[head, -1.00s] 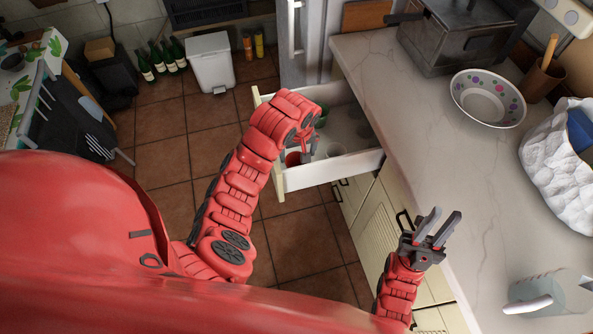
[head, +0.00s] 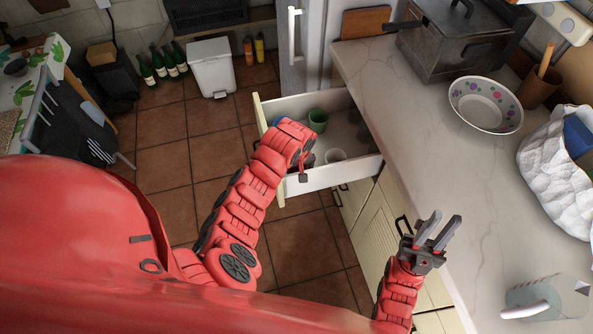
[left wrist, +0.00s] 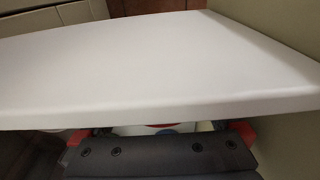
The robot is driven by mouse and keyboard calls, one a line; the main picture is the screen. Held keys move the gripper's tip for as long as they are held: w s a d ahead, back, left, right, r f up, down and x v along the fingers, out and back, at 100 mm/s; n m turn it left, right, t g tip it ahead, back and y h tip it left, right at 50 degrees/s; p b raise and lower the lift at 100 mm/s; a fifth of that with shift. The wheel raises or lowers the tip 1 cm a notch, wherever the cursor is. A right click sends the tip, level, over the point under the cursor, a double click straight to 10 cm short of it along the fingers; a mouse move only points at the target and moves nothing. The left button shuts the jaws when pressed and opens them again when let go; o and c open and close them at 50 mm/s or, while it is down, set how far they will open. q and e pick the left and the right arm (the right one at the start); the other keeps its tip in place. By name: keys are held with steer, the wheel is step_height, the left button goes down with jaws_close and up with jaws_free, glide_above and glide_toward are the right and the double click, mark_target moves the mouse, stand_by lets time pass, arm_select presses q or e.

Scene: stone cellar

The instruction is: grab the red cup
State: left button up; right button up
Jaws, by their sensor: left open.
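I cannot clearly make out the red cup now; my left wrist covers the drawer's near left part. My left gripper (head: 303,177) is mostly hidden behind its wrist, at the drawer's near wall. In the left wrist view, a broad white drawer wall (left wrist: 150,65) fills the middle, close to the dark gripper body (left wrist: 160,155). The left gripper is open, with no cup seen in it. My right gripper (head: 444,219) is open and empty beside the counter edge.
The marble counter (head: 430,130) carries a dotted bowl (head: 486,104), a dark metal pot (head: 455,45), a white quilted bag (head: 560,170) and a clear jug (head: 545,298). A white bin (head: 212,68) and several green bottles (head: 165,62) stand on the tiled floor, which is open left of the drawer.

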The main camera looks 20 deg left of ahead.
arm_select(q)
steer(key=shift+c, duration=0.3)
steer(key=c, duration=1.2)
steer(key=shift+o, duration=0.2)
steer(key=shift+r, duration=0.15)
